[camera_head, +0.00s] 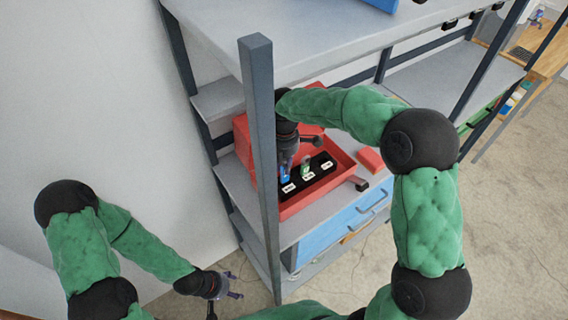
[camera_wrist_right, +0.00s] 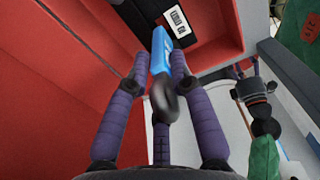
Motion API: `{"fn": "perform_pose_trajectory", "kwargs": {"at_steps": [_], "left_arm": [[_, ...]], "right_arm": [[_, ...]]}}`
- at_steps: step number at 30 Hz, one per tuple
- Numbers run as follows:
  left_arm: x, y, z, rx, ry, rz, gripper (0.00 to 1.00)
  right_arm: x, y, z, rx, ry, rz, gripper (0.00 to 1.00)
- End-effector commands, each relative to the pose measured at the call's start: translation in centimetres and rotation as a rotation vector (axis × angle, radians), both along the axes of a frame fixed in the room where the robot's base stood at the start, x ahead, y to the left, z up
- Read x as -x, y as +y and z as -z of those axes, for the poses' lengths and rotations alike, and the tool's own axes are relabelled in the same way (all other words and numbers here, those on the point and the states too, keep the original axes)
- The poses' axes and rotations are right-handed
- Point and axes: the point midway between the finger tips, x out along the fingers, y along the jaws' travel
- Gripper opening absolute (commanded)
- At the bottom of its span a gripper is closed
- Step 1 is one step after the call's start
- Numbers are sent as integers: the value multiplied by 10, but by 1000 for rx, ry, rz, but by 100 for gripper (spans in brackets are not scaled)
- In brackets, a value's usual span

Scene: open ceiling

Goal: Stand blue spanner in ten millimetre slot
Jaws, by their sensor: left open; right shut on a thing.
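The blue spanner (camera_head: 285,175) is upright in my right gripper (camera_head: 287,163), at the left end of the black slotted insert (camera_head: 318,178) in the red toolbox (camera_head: 343,158). In the right wrist view the fingers (camera_wrist_right: 160,92) are shut on the blue spanner (camera_wrist_right: 159,52), whose dark ring end faces the camera. Its far end is close to a black recess and a white label (camera_wrist_right: 178,20) that I cannot read surely. Whether the tip is inside a slot is hidden. My left gripper (camera_head: 232,288) is open and empty, low outside the shelf.
Several white labels mark the insert, and a green item (camera_head: 306,167) stands in it. A grey shelf post (camera_head: 262,150) rises in front of the box, and a shelf board (camera_head: 300,30) is above. A red block (camera_head: 370,160) lies to the right.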

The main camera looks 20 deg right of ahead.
Motion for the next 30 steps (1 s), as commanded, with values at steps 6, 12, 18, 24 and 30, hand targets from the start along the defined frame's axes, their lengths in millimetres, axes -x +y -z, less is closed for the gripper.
{"fn": "perform_pose_trajectory", "kwargs": {"at_steps": [6, 12, 18, 24, 30], "left_arm": [[0, 0, -3, 0, 0, 0, 63], [0, 0, -6, 0, 0, 0, 63], [0, 0, -6, 0, 0, 0, 63], [0, 0, -6, 0, 0, 0, 63], [0, 0, -8, 0, 0, 0, 63]], "right_arm": [[0, 0, -1, 0, 0, 0, 0], [0, 0, -1, 0, 0, 0, 0], [0, 0, 0, 0, 0, 0, 0], [0, 0, 0, 0, 0, 0, 0], [0, 0, -1, 0, 0, 0, 0]]}}
